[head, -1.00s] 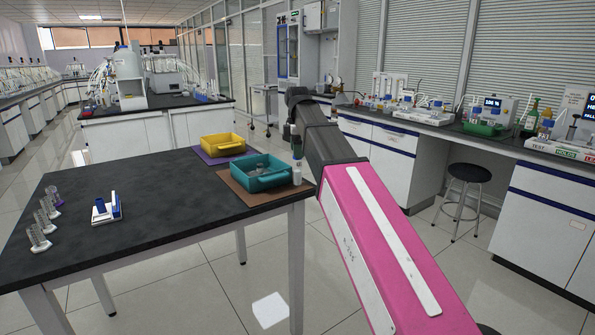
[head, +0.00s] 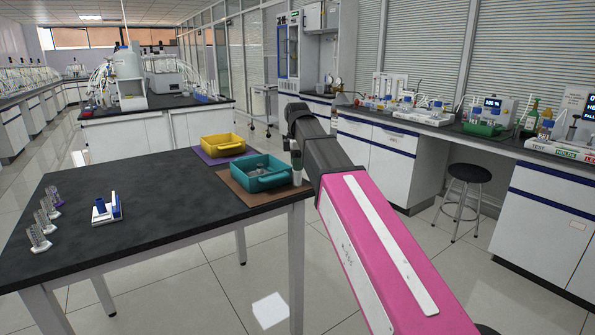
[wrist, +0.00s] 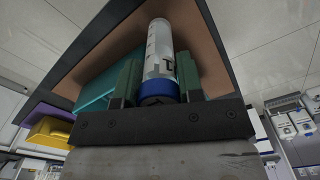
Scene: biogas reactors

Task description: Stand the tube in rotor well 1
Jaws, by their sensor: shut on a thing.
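In the wrist view my gripper (wrist: 158,88) is shut on the tube (wrist: 160,45). The tube is clear with a pale printed label, and its blue cap (wrist: 158,88) sits between the green finger pads. In the head view my gripper (head: 296,160) is small and dark, at the right end of the near table, by the brown mat.
A teal bin (head: 260,176) stands on a brown mat (head: 232,190), with a yellow bin (head: 222,146) on a purple mat behind. A blue-and-white stand (head: 107,208) and several small clear holders (head: 42,235) are further left. The black tabletop (head: 160,200) between is clear.

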